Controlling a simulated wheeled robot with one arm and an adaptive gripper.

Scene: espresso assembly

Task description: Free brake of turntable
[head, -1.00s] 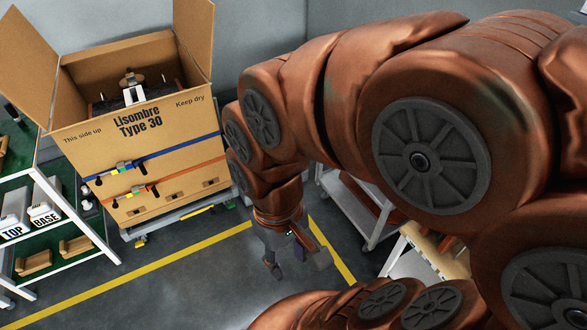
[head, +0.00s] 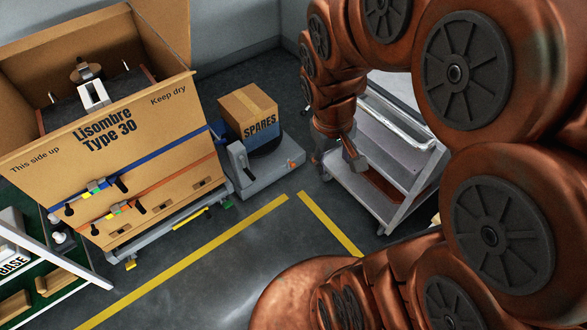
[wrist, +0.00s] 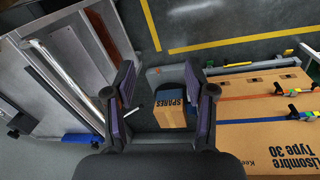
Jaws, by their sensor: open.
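The turntable appears to be a low grey base (head: 275,177) with a dark round plate (head: 268,143) and a grey upright post (head: 240,160) at its left. A cardboard box marked SPARES (head: 250,112) sits on the plate. A small red part (head: 292,163) shows at the base's right side; I cannot tell whether it is the brake. In the wrist view the SPARES box (wrist: 170,117) appears between my open fingers, some distance beyond them. My gripper (head: 352,152) is empty, to the right of the turntable and apart from it, in front of the metal cart.
A metal cart (head: 400,165) stands right of the turntable, close to my gripper. A large open carton marked Lisombre Type 30 (head: 120,150) stands at the left on a trolley, with straps around it. A green shelf rack is at lower left. Floor with yellow lines (head: 235,235) is clear in front.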

